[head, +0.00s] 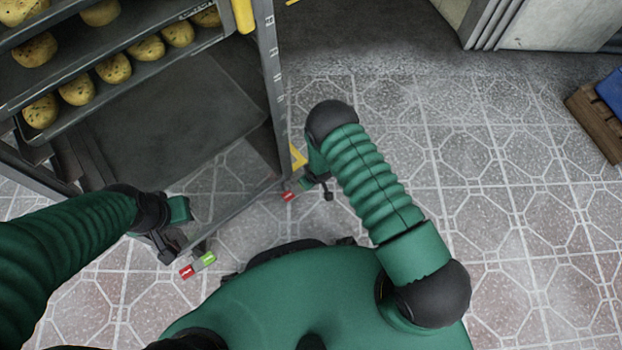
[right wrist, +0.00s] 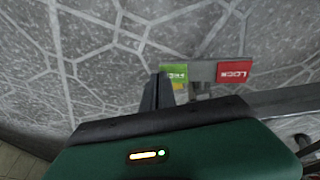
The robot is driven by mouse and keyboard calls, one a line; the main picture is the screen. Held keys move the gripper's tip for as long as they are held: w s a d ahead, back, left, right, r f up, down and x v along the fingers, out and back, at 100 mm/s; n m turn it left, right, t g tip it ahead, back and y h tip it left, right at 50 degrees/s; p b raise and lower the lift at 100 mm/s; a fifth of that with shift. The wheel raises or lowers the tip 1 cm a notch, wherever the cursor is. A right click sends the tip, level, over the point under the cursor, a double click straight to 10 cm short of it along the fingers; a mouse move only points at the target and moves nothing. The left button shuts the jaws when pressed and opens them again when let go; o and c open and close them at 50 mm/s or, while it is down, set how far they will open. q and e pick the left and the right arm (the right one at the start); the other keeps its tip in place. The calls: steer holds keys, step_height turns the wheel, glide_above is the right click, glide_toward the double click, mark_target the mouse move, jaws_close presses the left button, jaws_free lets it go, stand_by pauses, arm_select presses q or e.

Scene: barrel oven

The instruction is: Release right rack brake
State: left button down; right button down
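The right rack brake (head: 289,196) sits low at the rack's right front corner; its red end shows in the head view. In the right wrist view the brake pedal (right wrist: 202,72) has a green FREE end on the left and a red LOCK end on the right. My right gripper (head: 327,192) is down beside this brake. In the right wrist view its fingers (right wrist: 159,92) look shut together, empty, with the tips at the green end; I cannot tell if they touch it. My left gripper (head: 166,250) is low beside the left brake (head: 197,265), its fingers unclear.
The metal rack (head: 272,75) stands at upper left, with trays of round, speckled dough-like pieces (head: 113,69) on its upper levels. A wooden pallet (head: 597,118) with something blue lies at the far right. The tiled floor (head: 500,170) right of the rack is clear.

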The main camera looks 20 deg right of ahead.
steer(key=shift+f, duration=0.1)
stand_by(0.3)
steer(key=d+r+p, duration=0.5)
steer(key=r+p, duration=0.3)
steer(key=r, duration=0.5)
steer(key=shift+s+d+p, duration=0.15)
steer(key=shift+s+p, duration=0.2)
steer(key=shift+s, duration=0.1)
